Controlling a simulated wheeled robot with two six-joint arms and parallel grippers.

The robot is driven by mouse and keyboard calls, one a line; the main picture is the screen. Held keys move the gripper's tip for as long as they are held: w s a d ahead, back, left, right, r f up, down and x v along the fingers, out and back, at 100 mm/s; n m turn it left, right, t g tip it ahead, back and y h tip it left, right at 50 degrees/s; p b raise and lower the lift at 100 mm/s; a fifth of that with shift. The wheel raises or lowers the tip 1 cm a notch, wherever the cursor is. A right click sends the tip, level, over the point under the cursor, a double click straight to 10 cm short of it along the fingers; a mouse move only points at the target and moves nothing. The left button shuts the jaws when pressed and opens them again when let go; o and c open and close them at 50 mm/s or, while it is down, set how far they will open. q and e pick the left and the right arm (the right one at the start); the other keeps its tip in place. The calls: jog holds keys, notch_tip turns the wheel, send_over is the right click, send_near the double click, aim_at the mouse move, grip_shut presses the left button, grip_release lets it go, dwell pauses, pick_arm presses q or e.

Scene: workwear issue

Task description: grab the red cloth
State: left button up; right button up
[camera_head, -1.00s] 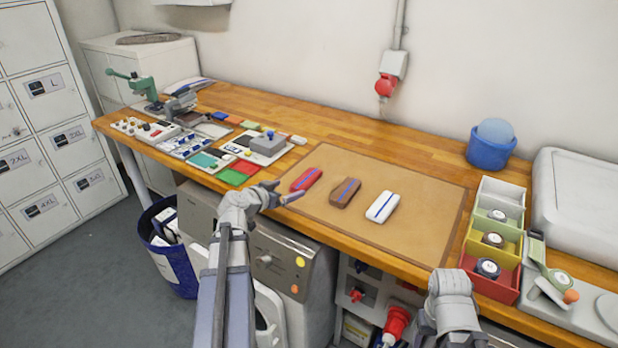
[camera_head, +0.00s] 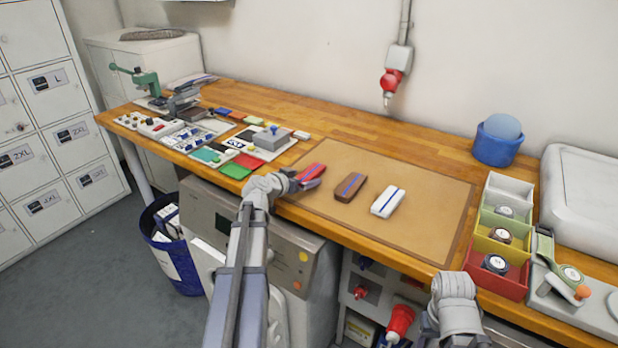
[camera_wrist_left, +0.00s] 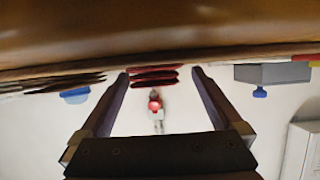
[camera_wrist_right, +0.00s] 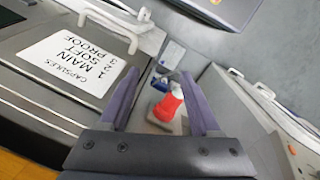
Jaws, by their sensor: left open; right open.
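The red cloth (camera_head: 311,171), folded with a blue stripe, lies at the left end of the brown mat (camera_head: 410,242). My left gripper (camera_head: 308,183) is open at the cloth's near edge, low over the mat. In the left wrist view, which is upside down, the folded red layers (camera_wrist_left: 153,77) show between the two open fingertips (camera_wrist_left: 160,76). I cannot tell whether the fingers touch the cloth. My right gripper (camera_wrist_right: 160,80) is open and empty below the bench front; its arm (camera_head: 452,305) shows at the lower right of the head view.
A brown folded cloth (camera_head: 350,187) and a white one (camera_head: 387,201) lie right of the red cloth. Red and green flat pieces (camera_head: 236,171) and a grey block (camera_head: 271,138) lie to the left. Colored bins (camera_head: 497,285) stand right. The mat's right part is clear.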

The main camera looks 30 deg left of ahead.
pick_arm(q)
jog(key=shift+c, duration=0.4)
jog(key=c, duration=1.2)
jog(key=shift+r, duration=0.15)
jog(key=shift+c, duration=0.2)
notch_tip(320, 180, up, 10)
jog(key=p, duration=1)
